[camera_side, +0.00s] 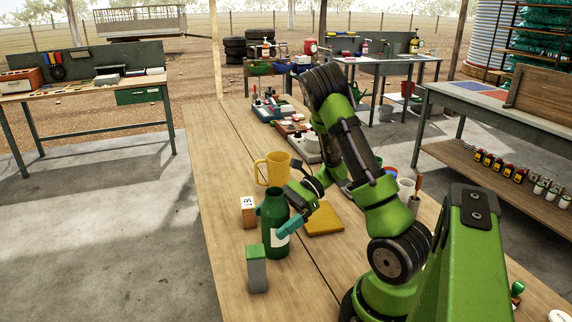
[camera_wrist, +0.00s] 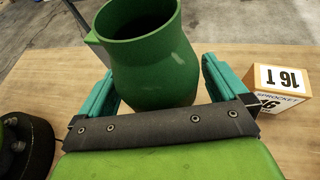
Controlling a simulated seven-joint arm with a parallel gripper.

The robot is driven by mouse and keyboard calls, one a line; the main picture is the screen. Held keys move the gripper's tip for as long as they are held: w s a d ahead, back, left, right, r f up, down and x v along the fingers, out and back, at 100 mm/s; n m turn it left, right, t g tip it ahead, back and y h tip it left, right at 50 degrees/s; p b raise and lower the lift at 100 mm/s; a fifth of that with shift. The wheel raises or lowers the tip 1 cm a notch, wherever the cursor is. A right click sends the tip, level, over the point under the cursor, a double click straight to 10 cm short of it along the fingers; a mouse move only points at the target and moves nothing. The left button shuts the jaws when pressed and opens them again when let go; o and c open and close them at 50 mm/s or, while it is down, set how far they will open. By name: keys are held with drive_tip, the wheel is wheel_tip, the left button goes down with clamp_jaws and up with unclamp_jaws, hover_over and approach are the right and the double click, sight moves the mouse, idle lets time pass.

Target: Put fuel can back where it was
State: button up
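A dark green bottle-like vessel (camera_side: 275,222) with a pale label stands upright on the wooden bench. In the wrist view the green vessel (camera_wrist: 150,55) shows an open top with a small lip on its left. I cannot tell for sure that this is the fuel can; no other nearby thing looks like one. My gripper (camera_side: 274,218) has its teal fingers on either side of the vessel. In the wrist view my gripper (camera_wrist: 160,75) is spread wide, the left finger close to the vessel and a narrow gap showing at the right one.
A "16 T" sprocket box (camera_side: 248,212) stands just left of the vessel; it also shows in the wrist view (camera_wrist: 280,88). A grey block with a green top (camera_side: 257,270) stands in front. A yellow mug (camera_side: 274,169) and yellow pad (camera_side: 324,219) are nearby. The bench's left front is clear.

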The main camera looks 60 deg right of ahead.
drive_tip(key=shift+s+d+r, duration=0.15)
drive_tip(key=shift+d+r, duration=0.05)
drive_tip(key=shift+r, duration=0.05)
drive_tip(key=v, duration=1.1)
drive_tip(key=shift+d, duration=0.2)
drive_tip(key=shift+r, duration=0.1)
drive_tip(key=w+a+r+n+g+h, duration=0.2)
drive_tip(key=a+r+n+g+h, duration=0.2)
drive_tip(key=a+r+n+h, duration=0.45)
drive_tip(key=s+a+r+n+t, duration=0.1)
drive_tip(key=a+n+t, duration=0.1)
drive_tip(key=a+n, duration=0.4)
drive_tip(key=s+a+r+n+t, duration=0.1)
drive_tip(key=a+r+n+t, duration=0.1)
drive_tip(key=a+n, duration=0.4)
drive_tip(key=a+h, duration=0.1)
drive_tip(key=a, duration=0.2)
drive_tip(key=shift+a, duration=0.35)
